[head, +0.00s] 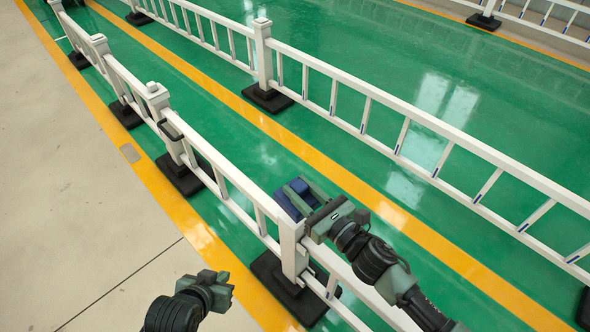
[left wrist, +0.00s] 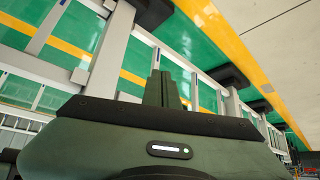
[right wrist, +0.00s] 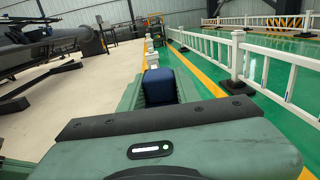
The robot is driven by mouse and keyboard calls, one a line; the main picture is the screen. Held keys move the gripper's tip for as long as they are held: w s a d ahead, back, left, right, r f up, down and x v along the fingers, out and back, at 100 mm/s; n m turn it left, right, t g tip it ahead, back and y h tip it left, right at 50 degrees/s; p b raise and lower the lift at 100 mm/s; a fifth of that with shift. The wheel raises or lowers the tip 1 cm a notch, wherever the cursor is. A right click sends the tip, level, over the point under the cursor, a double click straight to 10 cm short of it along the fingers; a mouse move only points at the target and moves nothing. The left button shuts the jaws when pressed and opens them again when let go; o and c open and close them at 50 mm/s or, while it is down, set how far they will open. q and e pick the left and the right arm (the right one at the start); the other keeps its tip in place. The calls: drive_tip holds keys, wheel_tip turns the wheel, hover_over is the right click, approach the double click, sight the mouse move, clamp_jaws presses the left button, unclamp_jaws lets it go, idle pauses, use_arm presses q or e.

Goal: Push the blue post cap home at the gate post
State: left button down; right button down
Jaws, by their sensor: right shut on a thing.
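The blue post cap (head: 297,198) is between the fingers of my right gripper (head: 300,195). In the right wrist view the blue cap (right wrist: 160,84) fills the gap between both green fingers. The white post (head: 292,252) stands upright on a black base just below and beside the gripper. The cap shows at the post's top; whether it is seated, touching or just above cannot be told. My left gripper (head: 222,288) is left of this post, empty, its fingers together. In the left wrist view its fingers (left wrist: 162,90) are side by side.
A white railing (head: 230,175) runs from the post to the upper left, with a dark loop (head: 172,128) at another post. A second railing (head: 365,95) runs behind, across the green floor. Black feet (head: 180,175) stick out at the posts. Bare concrete (head: 80,210) lies left.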

drive_tip(key=shift+w+a+r+n+g+y+p, duration=0.35)
drive_tip(key=shift+a+n+g+y+p, duration=0.2)
drive_tip(key=shift+p, duration=0.25)
use_arm(q)
drive_tip(key=s+a+f+g+y, duration=0.1)
drive_tip(key=s+a+f+g, duration=0.1)
drive_tip(key=s, duration=0.6)
drive_tip(key=shift+s+a+f+g, duration=0.3)
drive_tip(key=shift+f+g, duration=0.25)
drive_tip(key=shift+g, duration=0.65)
